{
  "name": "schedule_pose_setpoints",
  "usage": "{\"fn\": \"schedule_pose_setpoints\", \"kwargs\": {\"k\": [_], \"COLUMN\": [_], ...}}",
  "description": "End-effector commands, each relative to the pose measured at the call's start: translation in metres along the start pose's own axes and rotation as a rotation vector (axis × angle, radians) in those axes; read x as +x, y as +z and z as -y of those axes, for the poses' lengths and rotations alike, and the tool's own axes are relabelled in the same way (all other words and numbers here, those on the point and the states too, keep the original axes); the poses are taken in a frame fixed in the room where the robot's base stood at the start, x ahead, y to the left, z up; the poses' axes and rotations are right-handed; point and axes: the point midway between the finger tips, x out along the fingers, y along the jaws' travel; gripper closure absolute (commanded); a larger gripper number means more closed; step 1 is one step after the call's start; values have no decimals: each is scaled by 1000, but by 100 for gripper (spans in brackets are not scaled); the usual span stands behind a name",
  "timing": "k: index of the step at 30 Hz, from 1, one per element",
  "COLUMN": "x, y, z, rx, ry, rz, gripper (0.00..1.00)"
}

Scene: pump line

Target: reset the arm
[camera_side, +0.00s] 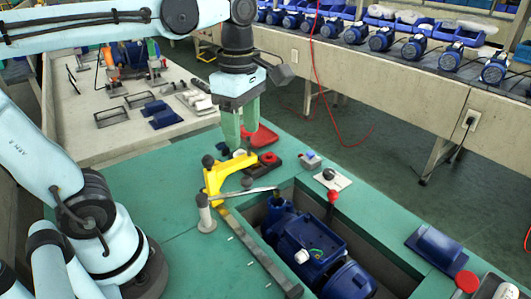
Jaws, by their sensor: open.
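My gripper (241,130) hangs pointing down at the upper middle of the side view, on the end of my light blue arm. Its two green fingers are apart, with nothing visible between them. The fingertips are above the far part of the green table, just behind the yellow bracket (216,178). A red tray (262,136) lies to the right of the fingers. How high the fingertips are above the table is hard to tell.
A blue pump (312,245) sits in a recess of the green table (180,180). A lever with a red knob (333,197) stands at its edge. A blue cover (436,247) and a red button (467,281) are at the right. A conveyor (400,80) with several motors runs behind.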

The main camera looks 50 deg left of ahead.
Motion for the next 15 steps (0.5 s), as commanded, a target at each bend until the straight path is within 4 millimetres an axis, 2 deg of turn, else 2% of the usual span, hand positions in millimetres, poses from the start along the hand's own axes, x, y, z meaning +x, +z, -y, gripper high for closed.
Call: {"fn": "schedule_pose_setpoints", "kwargs": {"k": [9, 11, 15], "x": [2, 6, 18], "y": [0, 0, 1], "z": [0, 0, -2], "rx": [41, 103, 362], "ry": [12, 30, 112], "rz": [5, 12, 28], "gripper": [46, 46, 46]}}
